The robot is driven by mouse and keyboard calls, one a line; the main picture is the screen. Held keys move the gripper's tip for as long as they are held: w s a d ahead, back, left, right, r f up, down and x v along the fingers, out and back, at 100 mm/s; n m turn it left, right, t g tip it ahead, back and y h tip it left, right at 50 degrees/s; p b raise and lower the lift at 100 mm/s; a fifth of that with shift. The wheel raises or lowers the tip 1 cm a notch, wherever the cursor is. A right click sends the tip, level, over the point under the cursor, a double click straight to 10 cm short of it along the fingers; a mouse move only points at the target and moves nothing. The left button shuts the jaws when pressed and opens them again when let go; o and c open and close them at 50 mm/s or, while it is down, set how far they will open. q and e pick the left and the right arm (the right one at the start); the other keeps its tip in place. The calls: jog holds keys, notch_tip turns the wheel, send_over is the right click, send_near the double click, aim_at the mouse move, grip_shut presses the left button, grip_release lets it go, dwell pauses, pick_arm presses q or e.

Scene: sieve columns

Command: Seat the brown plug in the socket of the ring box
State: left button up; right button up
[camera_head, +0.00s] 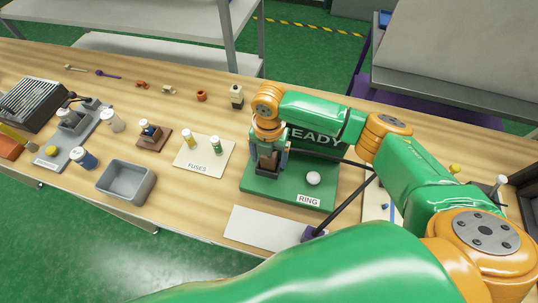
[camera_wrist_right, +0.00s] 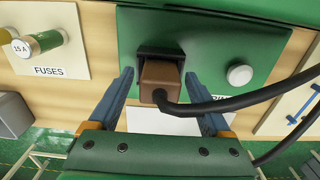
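The green ring box (camera_head: 290,188) lies on the table with a RING label, a white knob (camera_head: 313,178) and a dark socket (camera_head: 266,170). The brown plug (camera_wrist_right: 160,78) is at the dark socket (camera_wrist_right: 157,52) in the right wrist view, its black cord (camera_wrist_right: 230,104) trailing right. It looks inserted, but how deep I cannot tell. My right gripper (camera_head: 270,158) points down over the plug. In the wrist view its two blue-grey fingers (camera_wrist_right: 158,76) stand on either side of the plug with visible gaps, so it is open. My left gripper is not in view.
A cream FUSES board (camera_head: 190,165) with two fuses stands left of the ring box. A grey bin (camera_head: 126,181) lies farther left. A white plate (camera_head: 262,229) is in front. A READY panel (camera_head: 318,139) stands behind.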

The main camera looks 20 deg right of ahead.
notch_tip(320, 180, up, 12)
jog(key=b, duration=0.1)
jog(key=shift+r, duration=0.15)
dwell(0.6)
